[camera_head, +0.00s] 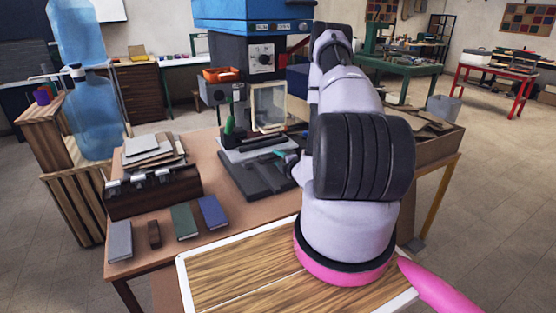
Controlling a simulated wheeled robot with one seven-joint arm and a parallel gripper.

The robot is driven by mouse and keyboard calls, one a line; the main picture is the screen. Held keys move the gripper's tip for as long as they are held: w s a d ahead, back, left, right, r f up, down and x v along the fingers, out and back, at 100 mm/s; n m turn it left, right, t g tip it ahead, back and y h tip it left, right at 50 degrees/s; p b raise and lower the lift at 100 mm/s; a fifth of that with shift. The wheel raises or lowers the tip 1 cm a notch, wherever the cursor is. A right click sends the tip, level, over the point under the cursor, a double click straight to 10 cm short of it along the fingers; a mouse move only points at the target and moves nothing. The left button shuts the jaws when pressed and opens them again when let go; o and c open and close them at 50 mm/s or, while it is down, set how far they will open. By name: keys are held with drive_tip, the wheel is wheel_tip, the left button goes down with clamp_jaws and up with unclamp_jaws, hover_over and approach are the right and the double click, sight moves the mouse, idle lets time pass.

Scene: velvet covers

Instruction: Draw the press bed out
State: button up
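A small press stands on the brown table, with a dark flat bed (250,178) at its front. A framed pale panel (268,107) stands upright behind the bed, and a green handle (230,118) rises at its left. My arm comes in from the lower right and covers the press's right side. My gripper (287,156) seems to be the small dark and teal part at the bed's right edge. My arm hides most of it, so its opening and any contact with the bed cannot be made out.
Grey, green and blue books (185,221) and a small brown block (154,234) lie at the table's front left. A dark box with boards (152,190) stands behind them. A white-edged wooden board (235,278) is in front. A water cooler (90,105) stands left.

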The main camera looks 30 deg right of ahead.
clamp_jaws()
idle(1.3)
